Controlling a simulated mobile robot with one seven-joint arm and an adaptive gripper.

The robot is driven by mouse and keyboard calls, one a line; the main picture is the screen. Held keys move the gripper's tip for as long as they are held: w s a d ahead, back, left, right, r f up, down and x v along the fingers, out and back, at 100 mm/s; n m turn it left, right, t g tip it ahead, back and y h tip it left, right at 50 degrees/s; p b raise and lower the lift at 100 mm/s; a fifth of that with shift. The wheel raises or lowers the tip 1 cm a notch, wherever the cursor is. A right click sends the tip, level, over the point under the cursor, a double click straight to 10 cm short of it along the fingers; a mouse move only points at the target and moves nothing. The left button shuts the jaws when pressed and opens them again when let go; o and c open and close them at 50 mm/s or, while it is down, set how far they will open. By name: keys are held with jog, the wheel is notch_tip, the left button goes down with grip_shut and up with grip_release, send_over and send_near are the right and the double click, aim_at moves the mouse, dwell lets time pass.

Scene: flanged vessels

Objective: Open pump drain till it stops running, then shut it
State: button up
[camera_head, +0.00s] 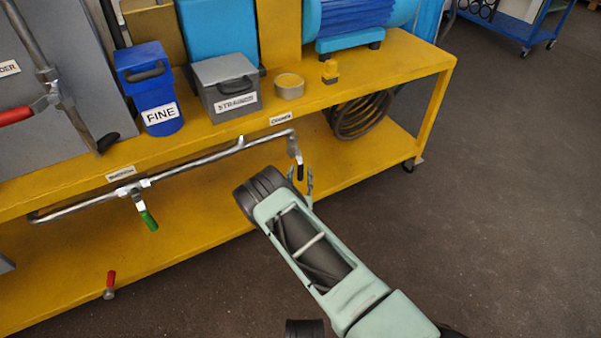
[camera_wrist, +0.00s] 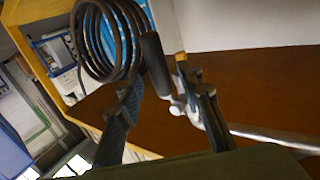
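My gripper (camera_head: 300,179) is at the right end of the grey pipe (camera_head: 216,155) on the yellow bench's front. In the wrist view my gripper (camera_wrist: 163,82) is open, its fingers apart on either side of a valve's black handle (camera_wrist: 155,62). I cannot tell whether they touch it. That black-handled valve (camera_head: 298,160) hangs from the pipe end below a small label (camera_head: 281,119). A green-handled valve (camera_head: 147,218) hangs farther left. A small red-handled valve (camera_head: 110,285) is low at the left. No label reading pump drain is legible, and no running liquid shows.
The yellow bench (camera_head: 425,65) bears a blue FINE container (camera_head: 146,88), a grey STRAINER box (camera_head: 225,90), a round tin (camera_head: 289,86) and a blue motor (camera_head: 355,18). A coiled hose (camera_head: 361,115) is on the lower shelf, also in the wrist view (camera_wrist: 108,40). Floor at right is clear.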

jog(key=shift+w, duration=1.2)
grip_shut()
